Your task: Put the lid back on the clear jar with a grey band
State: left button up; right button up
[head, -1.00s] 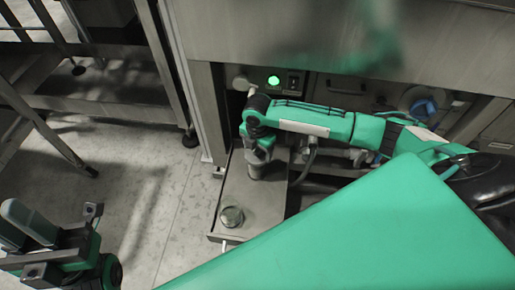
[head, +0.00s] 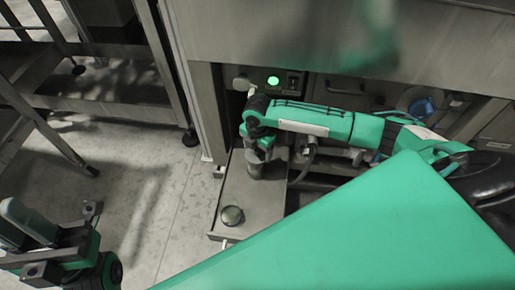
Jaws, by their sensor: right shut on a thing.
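A small round jar-like thing (head: 232,215) stands on the metal ledge. It has a pale rim and a dark round top. It is too small to tell a grey band, or whether the dark top is a lid. My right gripper (head: 257,172) points down over the back part of the same ledge, behind the jar and a little to its right. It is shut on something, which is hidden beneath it. My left gripper (head: 20,226) is at the lower left, over the floor and far from the jar. Its opening cannot be told.
The metal ledge (head: 258,205) has bare room between the jar and my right gripper. Behind it are a lit green button (head: 273,80) and a dark switch (head: 293,83). A steel frame post (head: 208,115) stands left of the ledge. Open floor (head: 150,200) lies further left.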

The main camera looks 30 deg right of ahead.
jog(key=p, duration=0.3)
jog(key=shift+f, duration=0.15)
dwell(2.4)
dwell(0.3)
jog(key=o, duration=1)
jog(key=shift+o, duration=0.2)
jog(key=shift+r+p, duration=3.5)
jog(key=shift+p, duration=0.85)
grip_shut()
